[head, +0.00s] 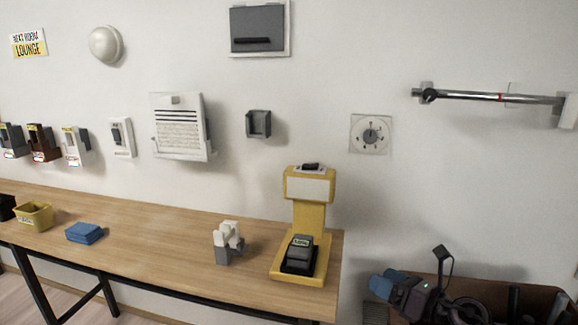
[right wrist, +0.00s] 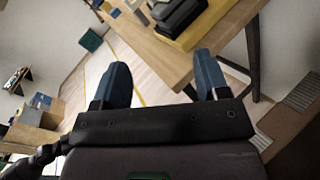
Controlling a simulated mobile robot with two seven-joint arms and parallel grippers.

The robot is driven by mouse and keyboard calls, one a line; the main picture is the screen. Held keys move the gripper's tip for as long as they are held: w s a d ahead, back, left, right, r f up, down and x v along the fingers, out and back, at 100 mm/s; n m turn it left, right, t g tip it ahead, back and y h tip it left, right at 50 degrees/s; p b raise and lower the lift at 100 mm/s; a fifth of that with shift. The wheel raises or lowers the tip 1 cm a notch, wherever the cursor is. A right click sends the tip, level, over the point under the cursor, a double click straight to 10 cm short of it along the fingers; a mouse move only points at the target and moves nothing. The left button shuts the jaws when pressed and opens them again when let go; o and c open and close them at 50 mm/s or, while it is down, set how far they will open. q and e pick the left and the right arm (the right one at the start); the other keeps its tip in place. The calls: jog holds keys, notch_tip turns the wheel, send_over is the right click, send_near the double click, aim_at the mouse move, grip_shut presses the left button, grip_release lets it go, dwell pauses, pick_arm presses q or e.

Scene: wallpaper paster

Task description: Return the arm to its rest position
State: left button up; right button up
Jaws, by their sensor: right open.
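My right gripper (head: 382,284) is at the lower right of the head view, to the right of the wooden table's end and apart from it. Its blue fingers point to the left. In the right wrist view my right gripper (right wrist: 161,82) has its two blue fingers spread wide, with only the floor and part of the table edge seen behind the gap. It holds nothing. My left gripper is in neither view.
The wooden table (head: 160,235) carries a yellow stand (head: 308,215), a white and grey object (head: 228,243), blue pads (head: 84,233) and a yellow bin (head: 34,216). Wall fixtures hang above. A brown surface (head: 540,297) lies behind my right arm.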

pick_arm(q)
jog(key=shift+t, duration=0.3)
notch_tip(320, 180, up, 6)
jog(key=p, duration=0.5)
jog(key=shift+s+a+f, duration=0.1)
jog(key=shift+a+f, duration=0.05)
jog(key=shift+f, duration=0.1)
pick_arm(e)
jog(key=s+d+f+n+h, duration=0.2)
jog(key=s+f+n+h, duration=0.2)
jog(key=s+n, duration=0.7)
jog(key=s+d+f+n+g+h, duration=0.1)
jog(key=s+d+f+n+h, duration=0.1)
jog(key=s+f+n+h, duration=0.2)
jog(key=s+d+f+n+h, duration=0.2)
jog(key=s+f+n+h, duration=0.2)
jog(key=s+f+n, duration=0.5)
jog(key=s+n, duration=0.8)
jog(key=s, duration=0.3)
jog(key=shift+s+d+f+n, duration=0.25)
jog(key=shift+s+f+n, duration=0.05)
jog(key=shift+s, duration=0.05)
